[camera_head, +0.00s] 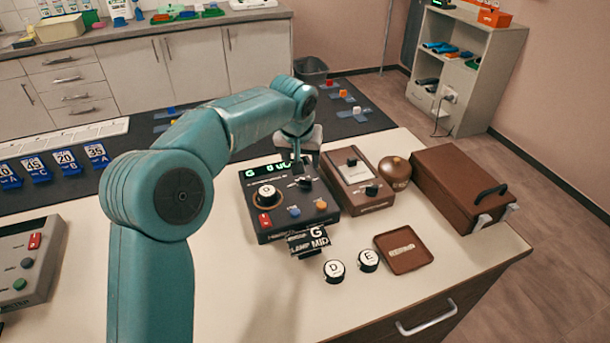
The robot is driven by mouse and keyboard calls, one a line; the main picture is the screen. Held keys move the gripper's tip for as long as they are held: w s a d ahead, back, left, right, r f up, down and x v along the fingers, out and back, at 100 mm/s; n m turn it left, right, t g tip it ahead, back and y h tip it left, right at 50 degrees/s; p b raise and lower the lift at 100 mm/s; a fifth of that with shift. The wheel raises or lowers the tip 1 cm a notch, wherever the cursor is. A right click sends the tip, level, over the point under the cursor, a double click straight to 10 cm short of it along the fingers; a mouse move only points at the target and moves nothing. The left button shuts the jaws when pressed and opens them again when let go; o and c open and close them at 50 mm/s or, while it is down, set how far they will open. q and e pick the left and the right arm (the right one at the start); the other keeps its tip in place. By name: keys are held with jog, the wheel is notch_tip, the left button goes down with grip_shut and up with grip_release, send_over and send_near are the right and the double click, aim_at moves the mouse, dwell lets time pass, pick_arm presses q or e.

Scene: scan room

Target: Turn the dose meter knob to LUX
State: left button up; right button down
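A black control box (290,203) stands on the white table with a lit green display, a round white-topped dial marked G (267,192), a black knob (304,183) and coloured buttons. To its right is a brown meter box (358,182) with a pale panel and a black knob (372,190). Lettering around the knobs is too small to read, so I cannot tell which box is the dose meter or where its knob points. My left gripper (299,163) hangs above the black box's back edge, seemingly apart from the knobs. Its finger opening is unclear. My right gripper is not in view.
White caps D (334,271) and E (368,260), a brown tray (404,250) and label plates (309,241) lie in front. A brown ball-shaped object (395,172) and a brown case (460,187) stand right. A grey box (30,262) is at left.

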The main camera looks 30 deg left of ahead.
aim_at(306, 180)
pick_arm(q)
jog(key=x, duration=1)
jog(key=shift+w+f+p, duration=0.15)
jog(key=shift+f+p, duration=0.15)
jog(key=c, duration=1)
